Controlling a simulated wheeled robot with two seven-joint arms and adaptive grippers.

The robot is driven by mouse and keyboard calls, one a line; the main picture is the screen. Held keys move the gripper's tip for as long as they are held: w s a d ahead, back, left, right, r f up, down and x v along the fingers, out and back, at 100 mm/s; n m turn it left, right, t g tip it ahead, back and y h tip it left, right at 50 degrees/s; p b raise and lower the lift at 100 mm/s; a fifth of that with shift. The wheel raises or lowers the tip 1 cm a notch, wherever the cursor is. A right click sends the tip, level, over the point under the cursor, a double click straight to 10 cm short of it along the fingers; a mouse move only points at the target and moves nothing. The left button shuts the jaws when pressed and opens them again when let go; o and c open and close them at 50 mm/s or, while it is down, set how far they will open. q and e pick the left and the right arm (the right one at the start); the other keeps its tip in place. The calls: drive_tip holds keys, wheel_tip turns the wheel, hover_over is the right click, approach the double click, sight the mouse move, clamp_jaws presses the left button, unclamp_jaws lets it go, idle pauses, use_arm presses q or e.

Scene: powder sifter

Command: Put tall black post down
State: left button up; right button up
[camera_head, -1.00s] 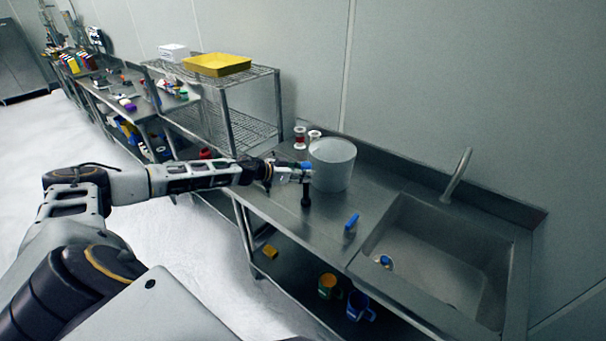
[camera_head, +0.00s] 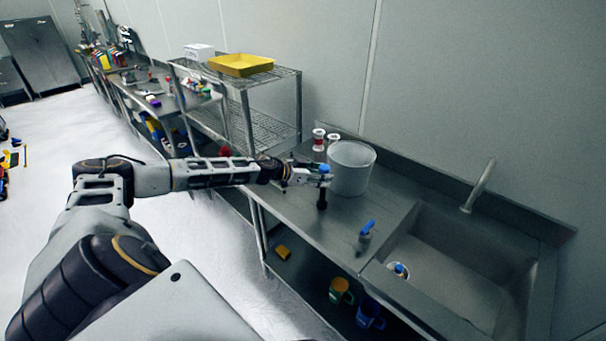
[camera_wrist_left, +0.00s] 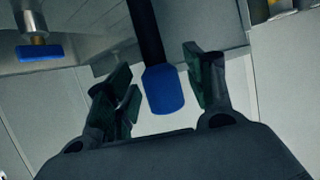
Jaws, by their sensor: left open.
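The tall black post (camera_head: 322,198) stands upright on the steel counter (camera_head: 290,207), in front of the white bucket (camera_head: 352,168). It has a blue top, which also shows in the left wrist view (camera_wrist_left: 164,90). My left gripper (camera_head: 322,178) is at the top of the post. In the left wrist view my left gripper (camera_wrist_left: 160,88) is open, with one finger on each side of the blue top and gaps between. My right gripper is not in view.
A blue-handled valve (camera_head: 366,231) stands on the counter near the sink (camera_head: 455,270). Two spools (camera_head: 319,140) stand behind the bucket. A wire shelf (camera_head: 262,88) with a yellow tray (camera_head: 241,65) is at the left. Mugs (camera_head: 369,313) sit on the lower shelf.

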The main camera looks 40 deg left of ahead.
use_arm(q)
drive_tip(key=shift+s+a, duration=0.1)
drive_tip(key=shift+s, duration=0.1)
drive_tip(key=b+v, duration=0.6)
drive_tip(key=v, duration=0.5)
drive_tip(key=shift+s+r, duration=0.2)
drive_tip(key=shift+r, duration=0.05)
idle(1.4)
